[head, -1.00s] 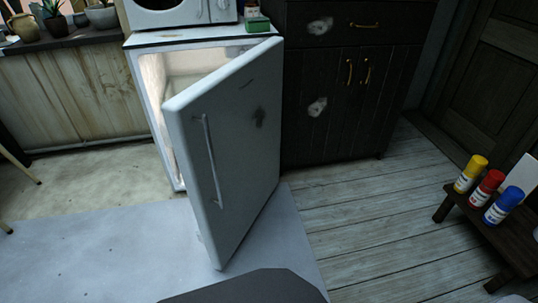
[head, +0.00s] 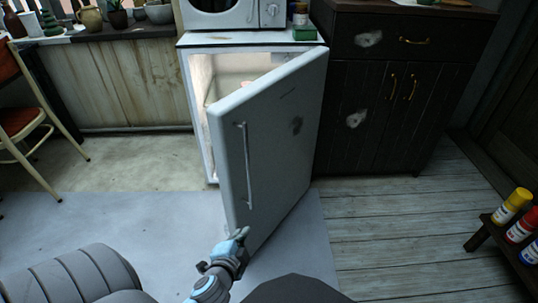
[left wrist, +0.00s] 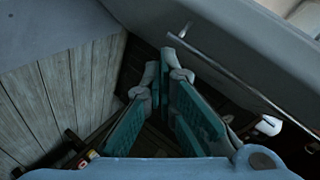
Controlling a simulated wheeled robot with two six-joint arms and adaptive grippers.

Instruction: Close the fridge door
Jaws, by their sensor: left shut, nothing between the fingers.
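The small white fridge (head: 205,150) stands in the middle with its door (head: 280,140) swung wide open towards me. Its lit inside shows behind the door. A long vertical handle (head: 247,165) is on the door's outer face, near the free edge. My left gripper (head: 240,236) is shut and empty at the door's lower free corner; I cannot tell if it touches. In the left wrist view, the shut fingers (left wrist: 173,70) are below the door (left wrist: 250,40) and its handle (left wrist: 235,75). My right gripper is not in view.
A microwave (head: 235,12) stands on the fridge. A dark cabinet (head: 350,115) is to its right. A chair (head: 25,125) stands at left, and a low table (head: 490,232) with spray cans (head: 513,207) at right. Wooden floor (head: 400,215) is clear between.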

